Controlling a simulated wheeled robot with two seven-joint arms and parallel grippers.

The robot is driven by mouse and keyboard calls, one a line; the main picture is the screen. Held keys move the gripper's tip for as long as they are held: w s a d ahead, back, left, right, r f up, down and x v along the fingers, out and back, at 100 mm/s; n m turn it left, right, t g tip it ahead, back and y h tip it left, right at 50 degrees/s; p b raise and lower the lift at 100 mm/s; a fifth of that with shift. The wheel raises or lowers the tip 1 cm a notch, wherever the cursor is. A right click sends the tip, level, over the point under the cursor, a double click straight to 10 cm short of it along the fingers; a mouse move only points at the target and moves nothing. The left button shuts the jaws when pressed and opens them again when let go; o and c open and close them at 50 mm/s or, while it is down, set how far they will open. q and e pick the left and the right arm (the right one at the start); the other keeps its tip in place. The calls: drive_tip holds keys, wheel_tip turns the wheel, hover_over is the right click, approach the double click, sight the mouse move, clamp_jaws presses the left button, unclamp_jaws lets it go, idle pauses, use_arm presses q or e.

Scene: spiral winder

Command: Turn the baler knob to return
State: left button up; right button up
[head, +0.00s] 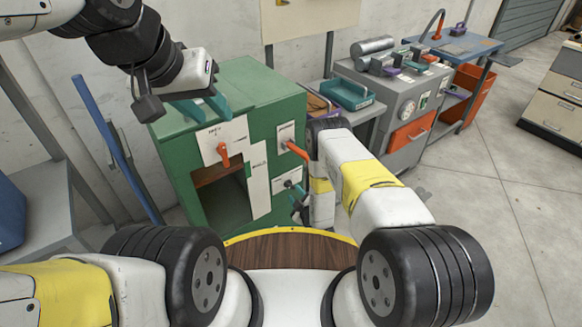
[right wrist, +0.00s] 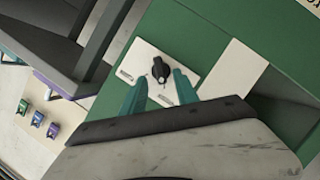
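The green baler (head: 262,92) stands in front of me. Its small black knob (right wrist: 160,69) sits on a white plate (right wrist: 182,62) with small printed labels on the green panel. My right gripper (right wrist: 160,79) is open, its teal fingers pointing at the plate on either side of the knob's lower end. I cannot tell whether they touch it. In the head view my right gripper (head: 297,192) is low at the baler's right front, partly hidden by my arm. My left gripper (head: 203,106) is open and empty over the baler's upper left edge.
Two orange levers, one on the left (head: 223,153) and one on the right (head: 297,149), stick out of the baler's front. A blue pole (head: 117,150) leans at left. A grey cabinet (head: 395,98) stands at right.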

sight(292, 188)
drive_tip(key=shift+x, duration=2.25)
clamp_jaws()
